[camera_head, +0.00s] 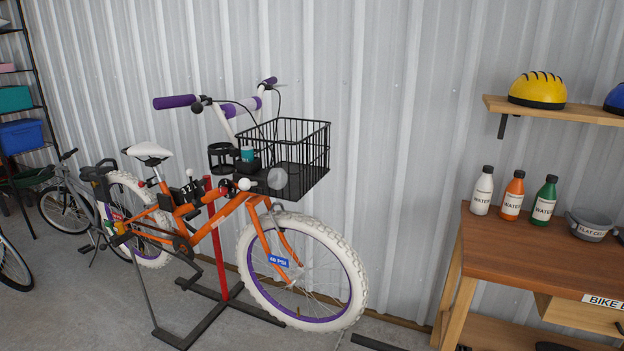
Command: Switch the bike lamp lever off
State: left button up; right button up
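An orange bike (222,212) with white tyres, a white saddle and purple grips is held upright on a floor stand. A round grey lamp (277,178) shows at the front, under and against the black wire basket (310,160). Just left of the lamp is a black part with a small white knob (244,184). I cannot tell whether this is the lamp lever, or which way a lever is set. No bright beam shows from the lamp. Neither of my grippers is in view.
The stand has a red post (216,250) and dark feet spread on the floor. A wooden workbench (530,250) with several bottles is at right, below a shelf (580,112) with helmets. Concrete floor is open in front of the bike. A metal wall (400,120) stands close behind.

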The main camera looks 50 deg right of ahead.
aim_at(244, 185)
jog(key=z, duration=1.1)
jog(key=i+j+z, duration=0.1)
jog(key=i, duration=0.25)
